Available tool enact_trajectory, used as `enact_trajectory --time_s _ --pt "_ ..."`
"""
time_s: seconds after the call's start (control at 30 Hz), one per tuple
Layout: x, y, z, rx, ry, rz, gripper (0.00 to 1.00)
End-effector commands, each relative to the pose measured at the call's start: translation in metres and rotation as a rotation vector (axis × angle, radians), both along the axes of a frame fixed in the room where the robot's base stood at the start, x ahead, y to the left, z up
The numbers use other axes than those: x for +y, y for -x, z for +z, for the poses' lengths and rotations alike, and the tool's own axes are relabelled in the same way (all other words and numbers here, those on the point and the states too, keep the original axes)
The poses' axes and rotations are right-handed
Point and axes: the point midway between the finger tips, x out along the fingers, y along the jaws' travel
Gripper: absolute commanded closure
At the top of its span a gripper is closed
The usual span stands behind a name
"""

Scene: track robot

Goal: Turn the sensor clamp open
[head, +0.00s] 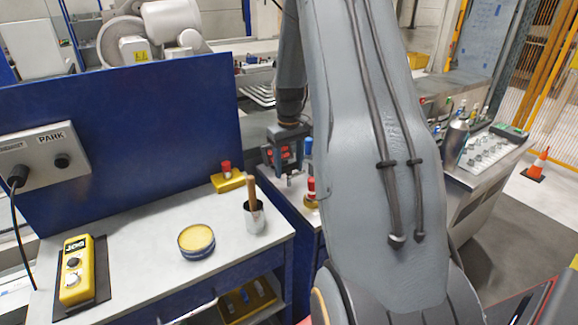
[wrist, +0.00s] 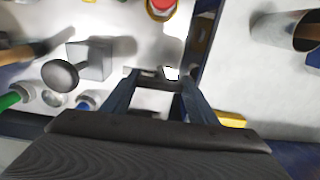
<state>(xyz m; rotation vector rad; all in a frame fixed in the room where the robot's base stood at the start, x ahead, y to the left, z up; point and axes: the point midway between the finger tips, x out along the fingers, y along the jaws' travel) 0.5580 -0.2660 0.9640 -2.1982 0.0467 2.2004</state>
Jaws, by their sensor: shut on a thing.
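My gripper (head: 284,170) is low over the narrow bench section right of the blue panel, partly behind my arm. In the wrist view my gripper (wrist: 156,82) has its two dark blue fingers close around a small grey metal part (wrist: 158,74). This part seems to be the sensor clamp, but it is mostly hidden between the fingertips. I cannot tell how far the clamp is turned. In the head view the clamp cannot be made out clearly behind the fingers.
A block with a round grey knob (wrist: 60,76) stands left of the fingers. A red-topped part (wrist: 160,5) is beyond them.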

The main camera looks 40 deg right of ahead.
Motion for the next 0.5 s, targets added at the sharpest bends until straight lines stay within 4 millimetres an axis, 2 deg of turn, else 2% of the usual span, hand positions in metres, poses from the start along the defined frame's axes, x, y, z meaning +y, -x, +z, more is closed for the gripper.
enact_trajectory --time_s 0.3,0.33,0.43,0.5 --pt "-0.001 -0.0023 0.0024 -0.006 0.003 0.003 0.69" --pt "-0.001 -0.0023 0.0024 -0.006 0.003 0.003 0.44" --pt "-0.0008 -0.0018 0.002 -0.005 0.003 0.003 0.28" --pt "-0.0007 -0.0015 0.0016 -0.004 0.002 0.002 0.28"
